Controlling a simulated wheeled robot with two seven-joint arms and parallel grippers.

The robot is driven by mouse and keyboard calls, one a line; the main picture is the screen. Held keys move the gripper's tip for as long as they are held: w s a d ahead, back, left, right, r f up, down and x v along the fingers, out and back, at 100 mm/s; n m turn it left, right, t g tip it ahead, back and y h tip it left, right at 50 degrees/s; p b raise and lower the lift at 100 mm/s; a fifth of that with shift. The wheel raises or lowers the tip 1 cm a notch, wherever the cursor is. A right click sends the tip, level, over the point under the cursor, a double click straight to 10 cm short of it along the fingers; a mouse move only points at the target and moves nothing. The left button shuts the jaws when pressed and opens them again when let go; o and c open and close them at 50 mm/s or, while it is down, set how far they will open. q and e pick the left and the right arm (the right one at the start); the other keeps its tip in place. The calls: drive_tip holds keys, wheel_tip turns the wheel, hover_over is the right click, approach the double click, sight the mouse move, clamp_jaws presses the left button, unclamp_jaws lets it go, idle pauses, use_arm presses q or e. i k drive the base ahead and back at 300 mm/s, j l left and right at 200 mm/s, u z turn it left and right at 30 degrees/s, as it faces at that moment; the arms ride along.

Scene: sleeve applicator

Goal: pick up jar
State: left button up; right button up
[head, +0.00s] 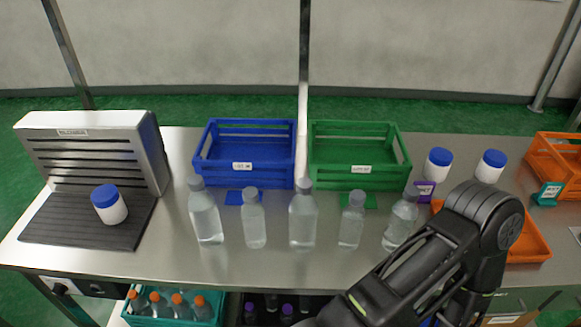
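A white jar with a blue lid (110,210) stands upright on the dark ribbed plate of the grey slatted applicator (95,150) at the left. Two similar jars, a left one (437,165) and a right one (490,167), stand at the right of the table near the orange trays. My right arm covers the right front of the table; its gripper is not visible. My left arm and gripper are not in view. Whether the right gripper holds anything is hidden.
Several clear grey-capped bottles (303,220) stand in a row mid-table. Behind them are an empty blue crate (245,177) and an empty green crate (358,178). Orange trays (558,150) are at the right. A teal crate of orange-capped bottles (172,322) sits below the front edge.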

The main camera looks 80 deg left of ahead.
sight(107, 199)
drive_tip(key=u, duration=1.5)
drive_tip(key=l+u, duration=0.1)
drive_tip(key=u, duration=0.4)
drive_tip(key=i+u, duration=0.1)
drive_tip(key=u, duration=0.4)
drive_tip(key=l+u, duration=0.1)
drive_tip(key=u, duration=1.35)
drive_tip(key=z, duration=0.4)
drive_tip(key=j+z, duration=0.3)
drive_tip(key=z, duration=0.15)
drive_tip(key=j+z, duration=0.3)
drive_tip(key=z, duration=0.2)
drive_tip(key=j+z, duration=0.3)
drive_tip(key=z, duration=0.15)
drive_tip(key=k+j+z, duration=0.1)
drive_tip(key=j, duration=0.35)
drive_tip(key=k+j+z, duration=0.1)
drive_tip(key=k+j, duration=0.2)
drive_tip(key=k+j+z, duration=0.1)
drive_tip(key=k+j, duration=0.15)
drive_tip(key=j, duration=0.25)
